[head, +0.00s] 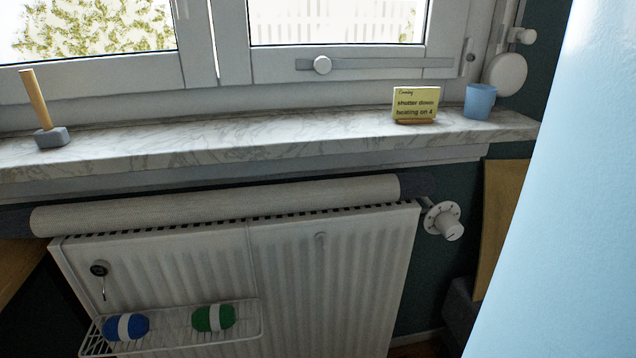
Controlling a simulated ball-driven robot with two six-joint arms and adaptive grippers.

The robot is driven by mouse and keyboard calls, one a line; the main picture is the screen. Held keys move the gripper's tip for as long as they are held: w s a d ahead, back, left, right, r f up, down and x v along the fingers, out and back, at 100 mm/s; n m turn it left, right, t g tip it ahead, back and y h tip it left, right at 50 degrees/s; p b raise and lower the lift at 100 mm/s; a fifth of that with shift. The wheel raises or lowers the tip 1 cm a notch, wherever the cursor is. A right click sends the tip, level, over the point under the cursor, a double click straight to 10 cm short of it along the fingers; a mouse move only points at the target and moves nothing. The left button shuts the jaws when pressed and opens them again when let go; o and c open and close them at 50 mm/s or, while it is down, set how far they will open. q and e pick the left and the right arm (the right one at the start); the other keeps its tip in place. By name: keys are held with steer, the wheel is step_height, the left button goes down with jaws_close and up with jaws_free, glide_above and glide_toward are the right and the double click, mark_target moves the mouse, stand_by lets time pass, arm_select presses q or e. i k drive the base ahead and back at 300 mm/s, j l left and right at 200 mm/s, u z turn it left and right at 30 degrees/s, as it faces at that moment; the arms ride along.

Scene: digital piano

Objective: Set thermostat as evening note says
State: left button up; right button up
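A yellow note card (415,104) stands in a small wooden holder on the marble sill. It reads "Evening", "shutter down", "heating on 4", though the top word is small. The white thermostat knob (452,230) sits at the upper right end of the white radiator (330,270), with a round dial collar (432,213) behind it. The marks on the collar are too small to read, so I cannot tell its setting. Neither gripper is in view.
A light blue surface (570,220) fills the right side, close to the camera. A blue cup (480,101) and a wooden-handled block (51,136) stand on the sill (250,140). A grey roll (220,204) lies along the radiator top. A wire rack (170,335) holds blue and green bundles.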

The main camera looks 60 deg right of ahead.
mark_target(447, 223)
steer(key=z, duration=0.45)
steer(key=l+z, duration=0.1)
steer(key=z, duration=1.65)
steer(key=i+z, duration=0.1)
steer(key=z, duration=0.35)
